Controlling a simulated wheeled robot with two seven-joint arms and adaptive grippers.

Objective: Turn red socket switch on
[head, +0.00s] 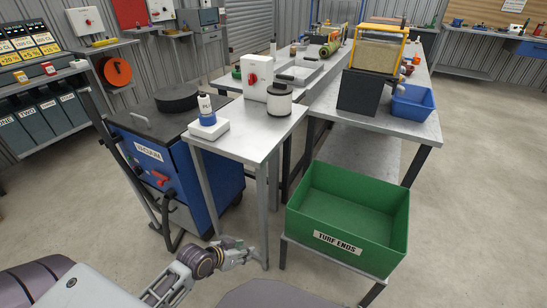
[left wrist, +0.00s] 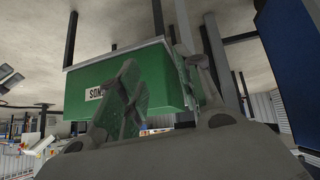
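A white box with a red knob (head: 253,79) stands upright on the metal table (head: 240,139). Another white box with a small red knob (head: 87,21) is on the back left wall. A red switch (head: 161,178) sits on the front of the blue vacuum cabinet (head: 205,175). I cannot tell which is the socket switch, or its on/off state. My left gripper (head: 243,254) is low in front of the metal table, apart from all three. In the left wrist view its fingers (left wrist: 162,78) are spread with nothing between them. My right gripper is not in view.
A green TURF ENDS crate (head: 385,235) stands right of my left gripper; it shows upside down in the left wrist view (left wrist: 80,76). A blue-labelled bottle (head: 207,110) and white canister (head: 280,100) stand on the metal table. A blue bin (head: 413,103) is farther right.

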